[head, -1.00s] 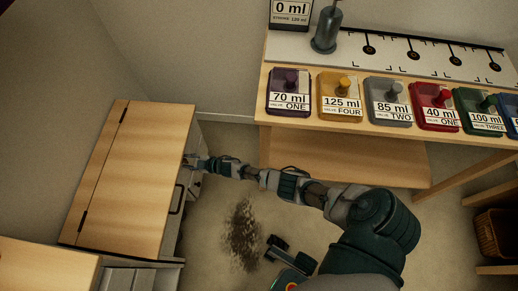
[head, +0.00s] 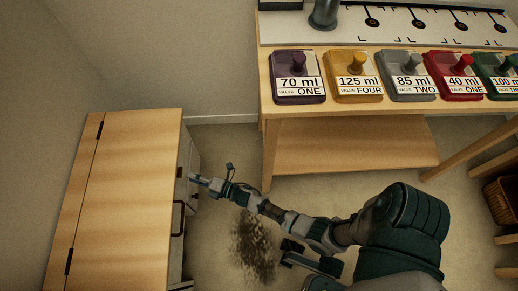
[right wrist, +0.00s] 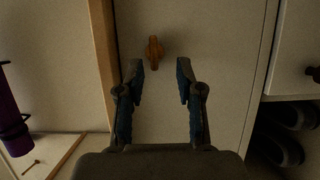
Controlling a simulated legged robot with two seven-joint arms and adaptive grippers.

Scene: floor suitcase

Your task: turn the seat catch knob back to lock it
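The seat catch knob (right wrist: 155,53), a small brown wing-shaped knob, is on a pale upright panel (right wrist: 215,75) in the right wrist view. Its long wing looks about upright in that picture. My right gripper (right wrist: 160,72) is open and empty, its two blue-padded fingers spread apart. The knob shows just beyond the fingertips, between them and nearer the left one; I see no contact. In the head view my right gripper (head: 194,180) is beside the front of the wooden-topped seat cabinet (head: 125,190), whose lid lies flat. My left gripper is not in view.
A bench (head: 350,105) with several coloured valve blocks stands at the back right. A dark handle (head: 177,218) juts from the cabinet front. Another knob (right wrist: 314,74) and shoes (right wrist: 285,145) show at right in the wrist view. A dark patch (head: 253,245) marks the open floor.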

